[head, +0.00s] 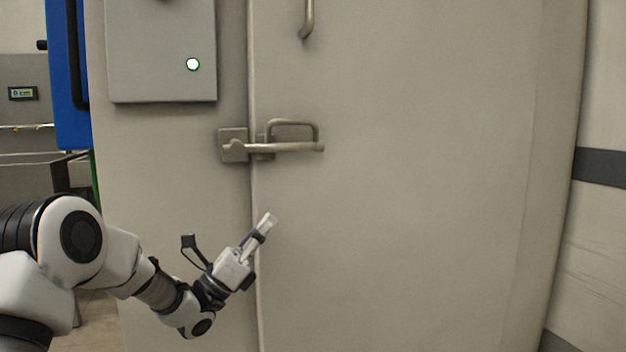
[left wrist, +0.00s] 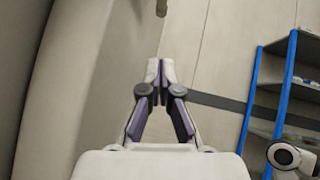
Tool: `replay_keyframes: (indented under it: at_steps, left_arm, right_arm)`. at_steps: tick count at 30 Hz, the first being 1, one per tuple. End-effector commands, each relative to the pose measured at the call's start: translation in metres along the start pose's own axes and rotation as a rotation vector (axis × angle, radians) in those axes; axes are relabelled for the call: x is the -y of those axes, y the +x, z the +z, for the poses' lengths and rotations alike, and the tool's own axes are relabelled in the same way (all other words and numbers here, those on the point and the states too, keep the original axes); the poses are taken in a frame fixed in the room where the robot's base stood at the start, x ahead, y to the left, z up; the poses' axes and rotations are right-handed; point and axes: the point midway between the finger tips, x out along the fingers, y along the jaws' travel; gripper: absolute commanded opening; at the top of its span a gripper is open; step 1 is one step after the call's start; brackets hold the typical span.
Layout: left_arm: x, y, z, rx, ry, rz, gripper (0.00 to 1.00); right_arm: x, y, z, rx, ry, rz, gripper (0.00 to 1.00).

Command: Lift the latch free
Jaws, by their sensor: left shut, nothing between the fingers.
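The latch (head: 283,147) is a metal bar lying level across the seam between the door (head: 420,200) and its frame. A bracket (head: 297,129) on the door stands around the bar, and a square plate (head: 232,156) holds its left end on the frame. My left gripper (head: 270,220) is below the latch, apart from it, pointing up and to the right. Its fingers are shut and empty; the closed fingertips also show in the left wrist view (left wrist: 160,68). My right gripper is not in view.
A grey control box (head: 160,50) with a lit round button (head: 193,64) hangs on the wall at upper left. A door handle (head: 307,20) shows at the top. A blue-framed shelf (left wrist: 290,85) stands at right in the left wrist view. The door face around the gripper is clear.

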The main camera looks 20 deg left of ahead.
Motion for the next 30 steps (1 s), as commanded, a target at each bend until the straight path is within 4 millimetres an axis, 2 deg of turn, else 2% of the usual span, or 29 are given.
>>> replay_keyframes:
  at_steps: [10,14,17,28,30]
  left_arm:
    - [0.001,0.001,0.001,0.003,0.008,-0.005,0.00]
    - [0.001,0.009,0.000,0.002,0.008,-0.005,0.00]
    - [0.001,0.024,0.000,0.001,0.009,-0.007,0.00]
    - [0.002,0.104,0.000,0.003,0.009,-0.008,0.00]
    - [0.001,0.111,0.012,0.005,0.009,-0.005,0.00]
  right_arm:
    - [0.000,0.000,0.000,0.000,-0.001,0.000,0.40]
    - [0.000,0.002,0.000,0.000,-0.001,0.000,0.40]
    - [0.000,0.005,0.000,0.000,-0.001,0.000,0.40]
    - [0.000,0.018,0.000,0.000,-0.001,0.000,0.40]
    - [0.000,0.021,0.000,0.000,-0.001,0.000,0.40]
